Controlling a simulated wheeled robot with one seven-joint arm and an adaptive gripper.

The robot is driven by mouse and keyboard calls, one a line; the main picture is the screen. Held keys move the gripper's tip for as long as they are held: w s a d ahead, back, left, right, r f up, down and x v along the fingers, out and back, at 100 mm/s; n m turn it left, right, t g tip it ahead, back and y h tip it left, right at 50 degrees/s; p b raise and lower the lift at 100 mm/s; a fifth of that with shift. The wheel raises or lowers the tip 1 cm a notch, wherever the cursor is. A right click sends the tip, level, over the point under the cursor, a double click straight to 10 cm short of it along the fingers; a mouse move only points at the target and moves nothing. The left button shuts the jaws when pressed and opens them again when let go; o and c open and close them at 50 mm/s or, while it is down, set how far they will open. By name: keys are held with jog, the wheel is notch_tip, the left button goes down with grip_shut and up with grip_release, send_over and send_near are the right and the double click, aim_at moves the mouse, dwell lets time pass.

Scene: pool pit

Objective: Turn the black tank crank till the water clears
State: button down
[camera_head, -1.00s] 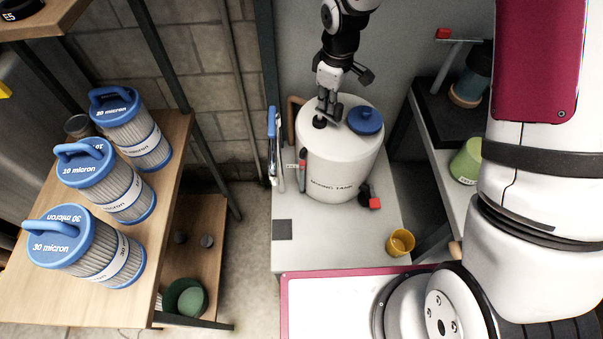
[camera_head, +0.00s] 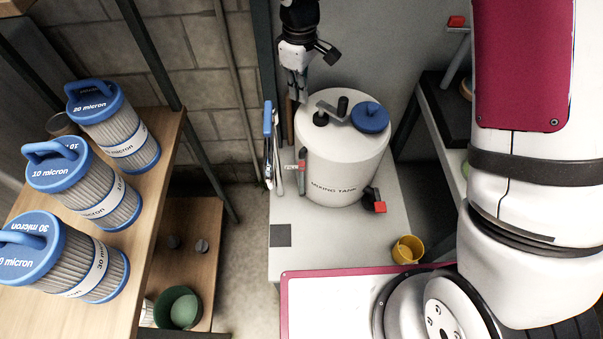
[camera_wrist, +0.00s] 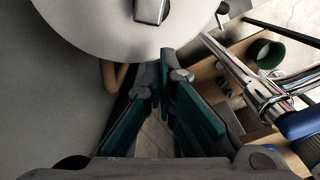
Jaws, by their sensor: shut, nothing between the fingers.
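The white mixing tank (camera_head: 347,165) stands on a light bench. The black crank (camera_head: 333,111) lies across its top, with an upright handle at one end, left of a blue cap (camera_head: 370,117). My gripper (camera_head: 297,98) is left of the tank top, apart from the crank, pointing down. In the wrist view my gripper (camera_wrist: 161,75) is shut and empty, its fingers beside the tank's round edge. A dark part of the crank (camera_wrist: 150,11) shows at the top of that view. The water is not visible.
A red-ended black tap (camera_head: 375,202) is low on the tank. A yellow cup (camera_head: 407,250) stands in front on the right. Chrome and blue tools (camera_head: 268,145) hang close on the left. Blue-capped filters (camera_head: 108,125) stand on a wooden shelf at left.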

jog(key=shift+w+d, duration=0.2)
jog(key=shift+w, duration=0.35)
jog(key=shift+r, duration=0.1)
notch_tip(320, 180, up, 8)
jog(key=p, duration=0.2)
dwell(0.4)
dwell(0.5)
